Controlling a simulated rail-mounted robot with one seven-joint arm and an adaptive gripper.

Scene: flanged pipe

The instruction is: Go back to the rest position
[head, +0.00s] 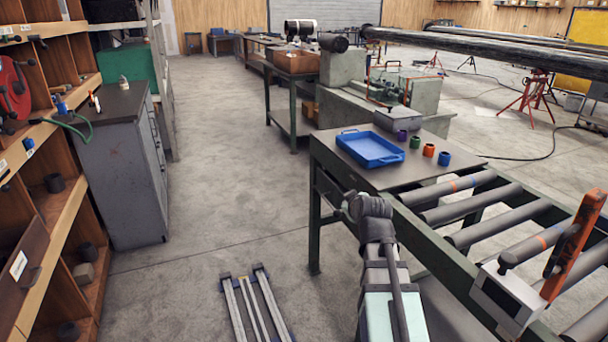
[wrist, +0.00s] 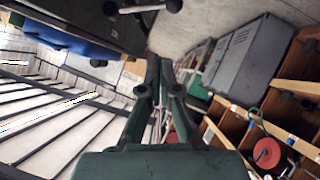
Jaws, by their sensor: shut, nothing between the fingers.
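My gripper (wrist: 160,72) shows in the wrist view with its two dark green fingers drawn together and nothing between them. It points out over the shop floor, apart from any object. In the head view my arm rises from the bottom right of centre, beside the near left edge of the roller conveyor; I cannot clearly make out the fingers there.
A table (head: 440,166) at the conveyor's end bears a blue tray (head: 370,148) and several small coloured cylinders. Rollers (head: 465,215) lie at right. Shelves (head: 60,200) and a grey cabinet (head: 112,165) stand at left.

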